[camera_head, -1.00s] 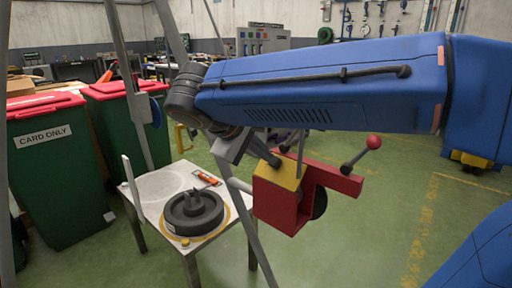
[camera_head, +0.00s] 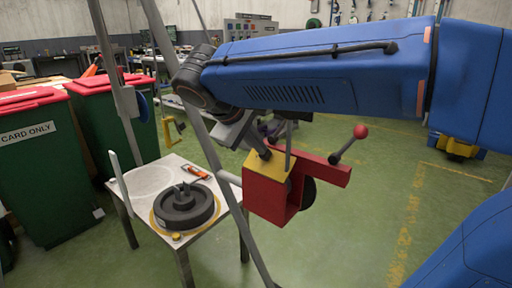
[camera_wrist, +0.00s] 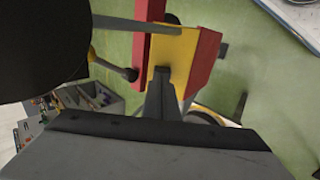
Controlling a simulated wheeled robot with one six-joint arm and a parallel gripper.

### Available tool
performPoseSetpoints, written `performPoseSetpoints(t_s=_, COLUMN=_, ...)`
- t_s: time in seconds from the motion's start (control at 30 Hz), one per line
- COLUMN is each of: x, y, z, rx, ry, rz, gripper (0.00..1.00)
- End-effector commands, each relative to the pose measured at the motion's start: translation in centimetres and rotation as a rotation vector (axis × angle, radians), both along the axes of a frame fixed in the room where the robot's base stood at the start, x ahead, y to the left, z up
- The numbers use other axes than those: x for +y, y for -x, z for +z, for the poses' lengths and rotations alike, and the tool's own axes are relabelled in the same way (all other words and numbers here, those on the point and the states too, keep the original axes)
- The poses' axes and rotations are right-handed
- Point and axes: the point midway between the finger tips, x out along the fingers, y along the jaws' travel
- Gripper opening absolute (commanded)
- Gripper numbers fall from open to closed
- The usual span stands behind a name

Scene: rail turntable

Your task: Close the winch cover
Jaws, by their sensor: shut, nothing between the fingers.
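The winch is a red housing (camera_head: 266,198) beside a grey tripod leg, with a crank lever ending in a red ball. Its yellow cover (camera_head: 257,164) lies across the top of the housing in the head view. In the wrist view the yellow cover (camera_wrist: 172,48) shows between red walls (camera_wrist: 204,62). My gripper (camera_head: 265,154) is shut and empty, its fingertips at the cover. In the wrist view the gripper (camera_wrist: 161,72) overlaps the cover's near edge; whether it touches is unclear. Whether the cover sits fully flush cannot be told.
A small table (camera_head: 202,236) with a dark round weight (camera_head: 185,207) stands left of the winch. Grey tripod legs (camera_head: 205,140) pass close to my arm. Green bins with red lids (camera_head: 112,82) stand at left. Green floor is open at right.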

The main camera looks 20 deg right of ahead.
Motion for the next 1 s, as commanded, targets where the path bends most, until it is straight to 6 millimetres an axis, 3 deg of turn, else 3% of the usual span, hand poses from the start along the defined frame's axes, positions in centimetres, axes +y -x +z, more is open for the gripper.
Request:
performPoseSetpoints(t_s=0.13, x=-1.4, y=-0.7, z=-0.3, rx=0.0, ry=0.002, rz=-0.003, gripper=0.0)
performPoseSetpoints(t_s=0.4, x=-2.0, y=-1.1, z=-0.5, rx=0.0, ry=0.002, rz=0.0, gripper=0.0)
performPoseSetpoints(t_s=0.77, x=-1.7, y=-1.0, z=-0.2, rx=0.0, ry=0.002, rz=0.002, gripper=0.0)
performPoseSetpoints(t_s=1.0, x=0.1, y=-0.1, z=2.2, rx=-0.002, ry=0.002, rz=0.003, gripper=0.0)
